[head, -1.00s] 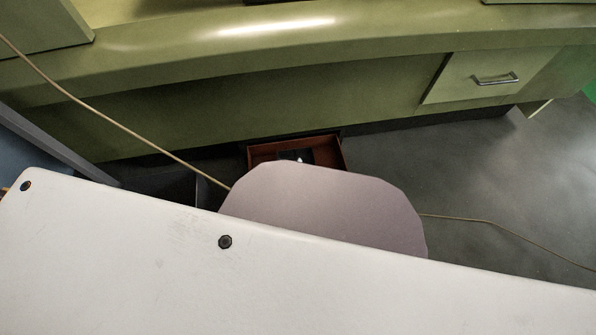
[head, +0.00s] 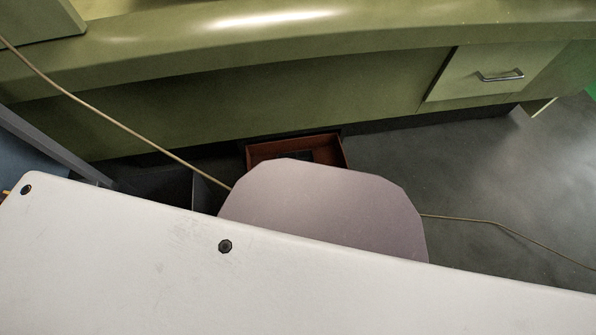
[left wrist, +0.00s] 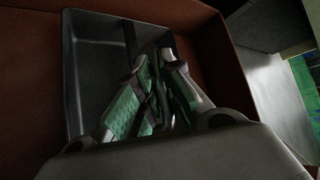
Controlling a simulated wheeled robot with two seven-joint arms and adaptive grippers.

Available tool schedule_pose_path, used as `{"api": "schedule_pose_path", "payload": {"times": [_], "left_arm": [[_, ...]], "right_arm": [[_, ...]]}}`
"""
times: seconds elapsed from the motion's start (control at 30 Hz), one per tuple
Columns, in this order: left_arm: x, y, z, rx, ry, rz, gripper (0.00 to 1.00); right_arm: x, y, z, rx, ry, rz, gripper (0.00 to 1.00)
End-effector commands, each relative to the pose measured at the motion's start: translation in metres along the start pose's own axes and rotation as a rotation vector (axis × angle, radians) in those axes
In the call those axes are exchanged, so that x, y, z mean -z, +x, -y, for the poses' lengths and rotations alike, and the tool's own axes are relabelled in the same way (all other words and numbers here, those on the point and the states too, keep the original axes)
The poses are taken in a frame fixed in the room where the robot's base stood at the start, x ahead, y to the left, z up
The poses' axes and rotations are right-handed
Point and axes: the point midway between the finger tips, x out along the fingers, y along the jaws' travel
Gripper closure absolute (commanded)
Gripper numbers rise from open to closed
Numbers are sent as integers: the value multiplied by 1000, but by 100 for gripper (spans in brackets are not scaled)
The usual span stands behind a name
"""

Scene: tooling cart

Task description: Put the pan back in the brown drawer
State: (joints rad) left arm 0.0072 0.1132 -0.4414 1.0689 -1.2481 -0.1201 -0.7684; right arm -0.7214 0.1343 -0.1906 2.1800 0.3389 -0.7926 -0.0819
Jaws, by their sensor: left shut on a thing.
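The open brown drawer (head: 262,149) shows small, low in the middle of the head view; its near part is hidden. In the left wrist view its brown walls (left wrist: 30,95) surround a dark grey rectangular pan (left wrist: 92,55). My left gripper (left wrist: 160,58), with green pads, reaches down into the drawer at the pan's right side. Its fingers are shut on the pan's edge there. The pan lies between the drawer walls; whether it rests on the drawer floor I cannot tell. My right gripper is in neither view.
A green curved counter (head: 300,70) runs across the back of the head view, with a shut green drawer with a metal handle (head: 500,76) at right. Grey floor (head: 470,165) is open to the right. Thin tan cables cross the head view.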

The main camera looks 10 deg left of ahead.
Motion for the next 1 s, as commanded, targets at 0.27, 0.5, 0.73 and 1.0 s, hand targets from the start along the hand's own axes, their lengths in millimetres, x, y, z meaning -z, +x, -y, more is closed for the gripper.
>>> {"api": "schedule_pose_path", "payload": {"times": [0.27, 0.5, 0.73, 1.0], "left_arm": [[2, 2, -2, 2, 0, 1, 100], [2, 3, -2, 2, 0, 1, 100], [2, 3, -3, 1, 0, 0, 70], [2, 3, -3, 0, 0, 0, 69]], "right_arm": [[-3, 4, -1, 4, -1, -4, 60], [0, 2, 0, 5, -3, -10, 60], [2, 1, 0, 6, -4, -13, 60], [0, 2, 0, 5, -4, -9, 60]]}}
